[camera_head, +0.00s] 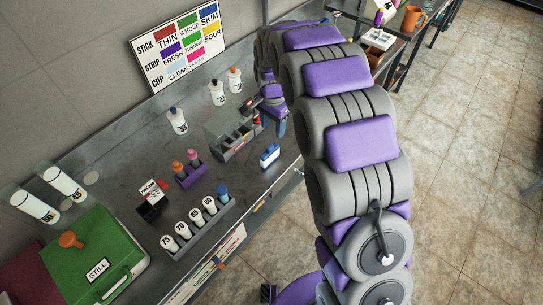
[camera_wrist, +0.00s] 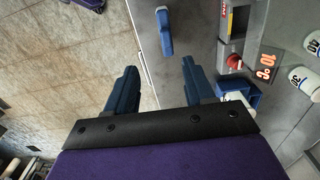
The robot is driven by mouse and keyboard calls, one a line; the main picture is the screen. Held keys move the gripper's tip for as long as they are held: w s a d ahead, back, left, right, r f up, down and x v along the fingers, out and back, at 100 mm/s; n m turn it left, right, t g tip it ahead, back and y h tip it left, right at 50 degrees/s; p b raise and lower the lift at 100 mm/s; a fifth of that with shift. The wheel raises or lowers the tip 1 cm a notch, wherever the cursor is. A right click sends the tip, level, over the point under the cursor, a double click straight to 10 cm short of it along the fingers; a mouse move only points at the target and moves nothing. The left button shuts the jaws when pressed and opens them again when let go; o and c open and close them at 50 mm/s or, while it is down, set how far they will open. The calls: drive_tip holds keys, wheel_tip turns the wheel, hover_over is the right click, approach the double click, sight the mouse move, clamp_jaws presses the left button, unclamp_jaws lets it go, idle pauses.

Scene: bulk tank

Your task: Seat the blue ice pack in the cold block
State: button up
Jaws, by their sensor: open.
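The blue ice pack (camera_head: 269,155), with a pale side, rests on the bench near its front edge. It shows in the wrist view (camera_wrist: 165,34) beyond my fingertips, roughly in line with the gap between them. The grey cold block (camera_head: 236,146) stands on the bench to its left in the head view, with several items in or on it. In the wrist view the cold block (camera_wrist: 238,48) is at the upper right, beside a "10 °C" reading. My gripper (camera_wrist: 160,75) is open and empty, above the bench edge, apart from the ice pack. The arm partly hides it in the head view.
A grey rack (camera_head: 203,228) of numbered white bottles and a purple holder (camera_head: 189,174) stand on the bench. Loose bottles (camera_head: 177,121) stand behind. A green "STILL" case (camera_head: 95,265) is at lower left. A blue part (camera_wrist: 238,90) lies close to the right finger. Open floor borders the bench.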

sight(269, 146)
drive_tip(key=f, duration=0.3)
drive_tip(key=a+f+b, duration=0.1)
drive_tip(key=f, duration=0.3)
drive_tip(key=shift+a, duration=0.2)
drive_tip(key=shift+d+f, duration=0.55)
drive_tip(key=shift+f, duration=0.1)
drive_tip(key=f, duration=0.1)
drive_tip(key=f+b, duration=0.1)
drive_tip(key=f, duration=0.1)
drive_tip(key=a+f, duration=0.1)
drive_tip(key=shift+w+f, duration=0.2)
drive_tip(key=shift+w, duration=0.1)
drive_tip(key=shift+a+f, duration=0.1)
drive_tip(key=shift+a, duration=0.05)
drive_tip(key=shift+d, duration=0.45)
drive_tip(key=c, duration=0.5)
drive_tip(key=shift+a, duration=0.15)
drive_tip(key=c, duration=0.4)
drive_tip(key=shift+a, duration=0.2)
clamp_jaws()
